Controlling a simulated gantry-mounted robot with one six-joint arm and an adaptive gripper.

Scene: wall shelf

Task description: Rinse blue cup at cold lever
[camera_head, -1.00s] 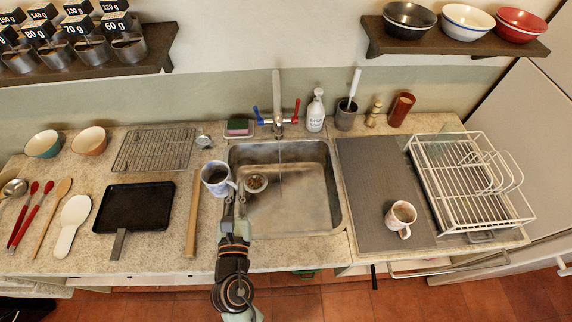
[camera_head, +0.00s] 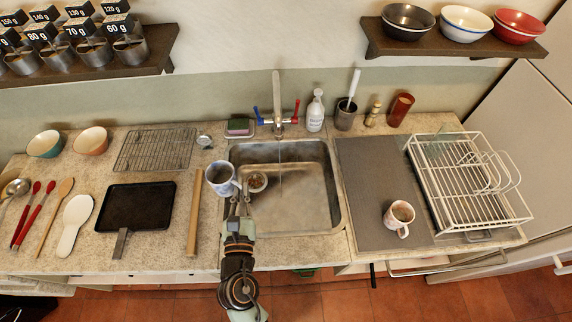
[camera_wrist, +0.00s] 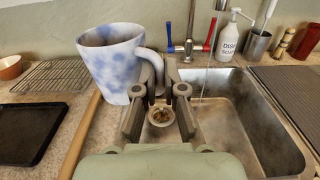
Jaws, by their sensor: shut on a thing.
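The blue cup (camera_head: 221,178), white with blue blotches, is upright above the left edge of the sink (camera_head: 310,212). In the wrist view the cup (camera_wrist: 112,62) is left of the fingers, with its handle between them. My gripper (camera_head: 240,192) is shut on that handle; it also shows in the wrist view (camera_wrist: 156,88). The faucet (camera_head: 277,100) stands behind the sink, with a blue lever (camera_head: 257,114) on its left and a red lever (camera_head: 296,110) on its right. A thin stream of water (camera_wrist: 205,75) falls from the spout into the sink.
A strainer (camera_head: 257,182) with brownish bits lies in the sink's left part. A soap bottle (camera_head: 315,112) and a sponge dish (camera_head: 239,128) stand behind the sink. A second mug (camera_head: 399,216) is on the grey mat (camera_head: 372,170), beside the white rack (camera_head: 480,215). The sink's middle is clear.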

